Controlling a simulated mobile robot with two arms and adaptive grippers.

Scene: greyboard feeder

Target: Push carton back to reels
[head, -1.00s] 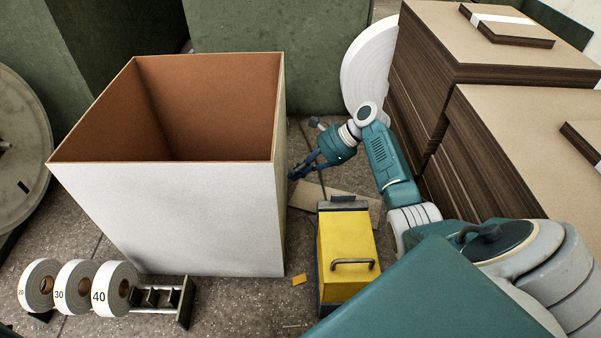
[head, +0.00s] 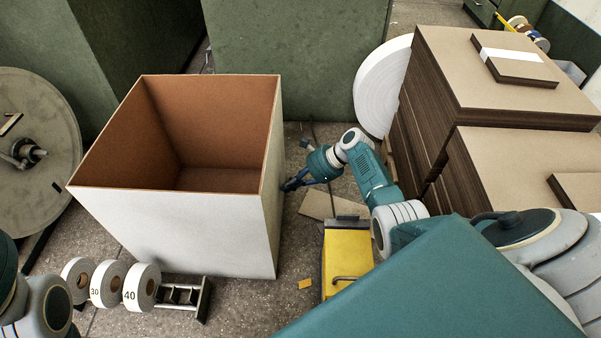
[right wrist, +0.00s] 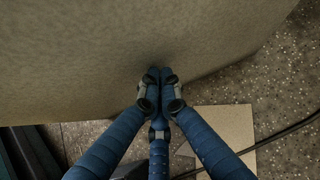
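The carton (head: 185,235) is a large open-topped box, white outside and brown inside, standing upright on the floor. My right gripper (head: 287,186) is at its right side wall. In the right wrist view its fingers (right wrist: 160,75) are drawn together, nothing between them, with tips at the carton wall (right wrist: 90,60); they appear to touch it. Small white numbered reels (head: 142,288) sit on a low rack (head: 190,297) in front of the carton. A large grey reel (head: 35,125) stands left, and a white reel (head: 380,85) behind at right. My left gripper is out of view.
A yellow box with a handle (head: 345,258) stands right of the carton. Board stacks (head: 480,85) fill the right; green cabinets (head: 290,60) stand behind.

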